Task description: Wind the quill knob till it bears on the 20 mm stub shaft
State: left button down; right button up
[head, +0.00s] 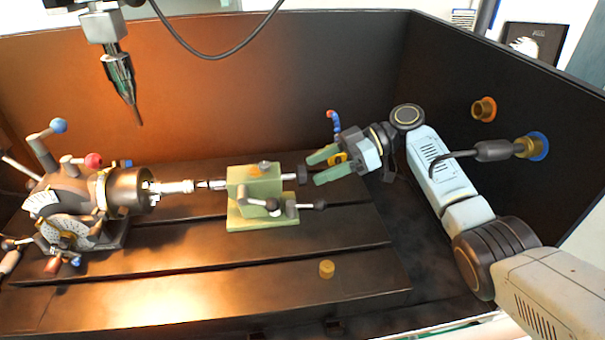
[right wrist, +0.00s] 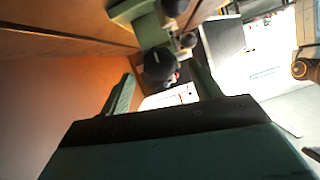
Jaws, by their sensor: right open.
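The stub shaft (head: 175,187) is a bright steel bar lying level in the dark chuck (head: 128,190) at left. The green tailstock (head: 262,190) stands to its right, with its quill (head: 216,184) pointing at the shaft's end. I cannot tell whether they touch. The dark quill knob (head: 302,174) is on the tailstock's right side. My right gripper (head: 313,171) is open, its green fingertips close to the knob from the right. In the right wrist view the round black knob (right wrist: 160,63) shows beyond and between the spread fingers. My left gripper is out of view.
A pointed spindle (head: 121,80) hangs above the chuck. Clamp levers (head: 290,206) stick out at the tailstock's front. Dark walls enclose the back and right. A hose nozzle (head: 335,120) stands behind my gripper.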

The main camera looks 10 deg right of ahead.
aim_at(303, 175)
jog(key=shift+x, duration=2.35)
jog(key=c, duration=1)
